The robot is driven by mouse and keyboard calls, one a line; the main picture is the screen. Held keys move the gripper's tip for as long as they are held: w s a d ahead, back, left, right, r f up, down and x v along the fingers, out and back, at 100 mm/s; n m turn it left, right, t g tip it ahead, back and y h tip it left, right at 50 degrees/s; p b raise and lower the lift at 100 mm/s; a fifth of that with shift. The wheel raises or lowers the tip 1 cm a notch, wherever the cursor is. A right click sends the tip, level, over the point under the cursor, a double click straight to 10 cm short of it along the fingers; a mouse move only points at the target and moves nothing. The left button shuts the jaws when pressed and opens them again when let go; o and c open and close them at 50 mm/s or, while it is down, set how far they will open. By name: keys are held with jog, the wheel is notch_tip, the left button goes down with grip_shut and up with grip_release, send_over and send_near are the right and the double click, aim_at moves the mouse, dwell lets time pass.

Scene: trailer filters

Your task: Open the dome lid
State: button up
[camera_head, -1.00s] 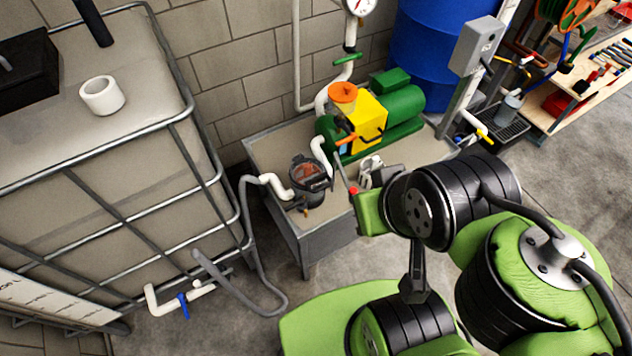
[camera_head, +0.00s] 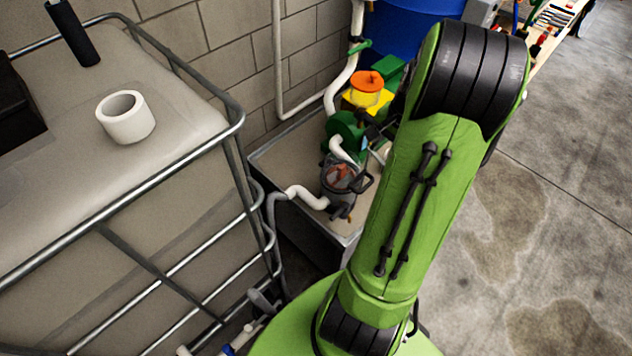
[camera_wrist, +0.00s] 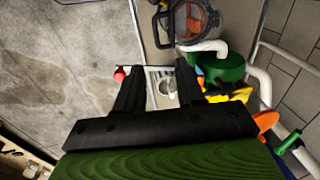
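The strainer pot with its dome lid (camera_head: 341,174) stands on the grey table beside the white pipe. The lid looks clear, with something reddish inside, and a black handle loop sticks out at its side. I cannot tell whether the lid is seated or loose. In the wrist view the lid (camera_wrist: 194,20) is at the top, partly cut off by the frame edge, with its handle loop (camera_wrist: 158,28) to the left. My gripper (camera_wrist: 158,75) is open and empty, its black fingers apart and short of the pot. My arm hides the gripper in the head view.
The green and yellow pump (camera_head: 366,97) with an orange funnel (camera_head: 367,80) stands behind the pot. White pipes (camera_head: 306,196) join the pot. A caged tank (camera_head: 190,210) with a white ring (camera_head: 125,117) fills the left. Floor is clear at right.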

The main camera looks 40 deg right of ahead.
aim_at(368, 185)
jog(key=f+b, duration=0.1)
jog(key=f, duration=0.4)
jog(key=w+f+b, duration=0.1)
jog(key=f+b, duration=0.1)
jog(key=f, duration=0.4)
jog(key=w+f+b, duration=0.1)
jog(key=f+b, duration=0.1)
jog(key=f, duration=0.3)
jog(key=shift+d+f, duration=0.25)
jog(key=shift+d, duration=0.1)
grip_shut()
